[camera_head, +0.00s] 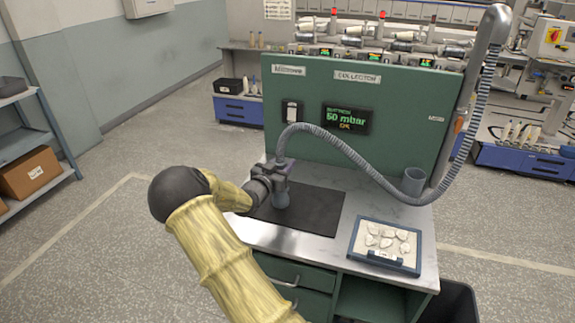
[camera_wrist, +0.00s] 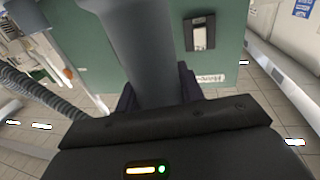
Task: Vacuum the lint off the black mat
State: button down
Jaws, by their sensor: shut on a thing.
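My gripper (camera_head: 277,179) is shut on the grey vacuum nozzle (camera_head: 281,194) and holds it upright over the black mat (camera_head: 318,211). The nozzle's lower end is at or just above the mat; I cannot tell whether it touches. A ribbed grey hose (camera_head: 352,156) runs from the nozzle's top to the right and up to a post. In the wrist view the nozzle's grey body (camera_wrist: 143,55) stands between the dark fingers (camera_wrist: 155,90). My gripper and the nozzle hide part of the mat, and I cannot make out any lint.
A blue-rimmed tray (camera_head: 357,248) with several pale pieces sits at the bench's right front. A grey cup-like holder (camera_head: 413,181) stands at the back right. The green panel (camera_head: 410,112) with a display (camera_head: 346,119) rises behind the mat. Bare bench top (camera_head: 345,222) lies between mat and tray.

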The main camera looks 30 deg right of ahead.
jog(key=shift+w+a, duration=0.55)
jog(key=shift+w, duration=0.1)
jog(key=shift+r, duration=0.15)
dwell(0.4)
jog(key=shift+r+p, duration=1.95)
jog(key=shift+r, duration=0.95)
